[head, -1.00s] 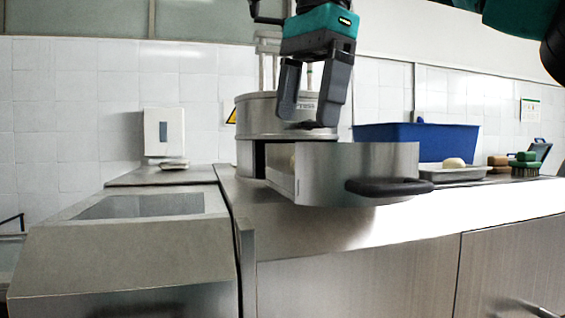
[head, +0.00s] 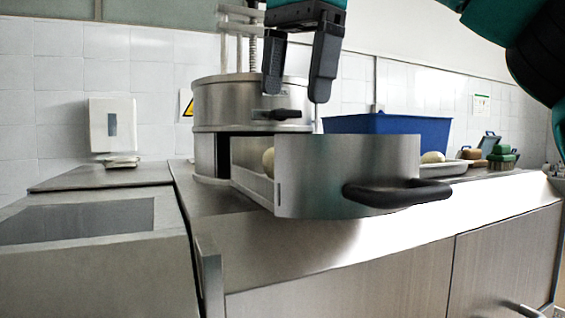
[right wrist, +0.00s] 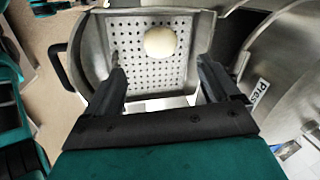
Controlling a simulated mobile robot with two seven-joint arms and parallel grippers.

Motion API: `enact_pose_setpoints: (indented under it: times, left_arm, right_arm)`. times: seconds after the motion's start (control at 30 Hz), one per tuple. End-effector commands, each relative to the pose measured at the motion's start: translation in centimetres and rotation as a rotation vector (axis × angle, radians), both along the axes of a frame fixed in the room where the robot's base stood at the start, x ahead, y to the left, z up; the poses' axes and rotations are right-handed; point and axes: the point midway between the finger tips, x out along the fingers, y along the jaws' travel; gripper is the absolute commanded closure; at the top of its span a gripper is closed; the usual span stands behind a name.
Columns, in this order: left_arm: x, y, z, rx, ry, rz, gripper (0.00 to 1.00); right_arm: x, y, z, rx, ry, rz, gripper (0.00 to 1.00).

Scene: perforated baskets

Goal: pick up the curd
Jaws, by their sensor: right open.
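The curd (right wrist: 160,42) is a pale round lump on the perforated floor of the pulled-out steel drawer (right wrist: 208,28). In the head view only a bit of the curd (head: 268,160) shows behind the front wall of the drawer (head: 325,172). My right gripper (head: 295,92) is open and empty, pointing down above the drawer, apart from the curd. In the right wrist view its two fingers (right wrist: 160,88) are spread, with the curd beyond them near the middle. The left gripper is not in view.
The drawer extends from a cylindrical steel press (head: 240,103) and has a black handle (head: 398,193). A blue bin (head: 388,125) stands behind it. A tray (head: 447,167) with a pale lump and several brushes (head: 502,155) are at the right. The counter at the left (head: 100,176) is mostly clear.

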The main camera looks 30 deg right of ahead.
Motion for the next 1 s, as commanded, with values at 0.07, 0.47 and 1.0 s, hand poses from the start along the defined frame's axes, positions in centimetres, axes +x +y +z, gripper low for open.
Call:
enact_pose_setpoints:
  times: [0.07,0.47,1.0]
  left_arm:
    - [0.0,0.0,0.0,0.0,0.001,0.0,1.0]
    - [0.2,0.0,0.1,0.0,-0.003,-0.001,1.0]
    - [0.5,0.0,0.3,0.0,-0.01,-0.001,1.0]
  right_arm:
    - [0.2,0.0,-0.9,0.002,0.002,0.004,0.11]
    - [0.8,0.1,-3.9,0.001,-0.005,-0.002,0.11]
    - [1.8,0.6,-8.8,0.002,-0.003,-0.002,0.11]
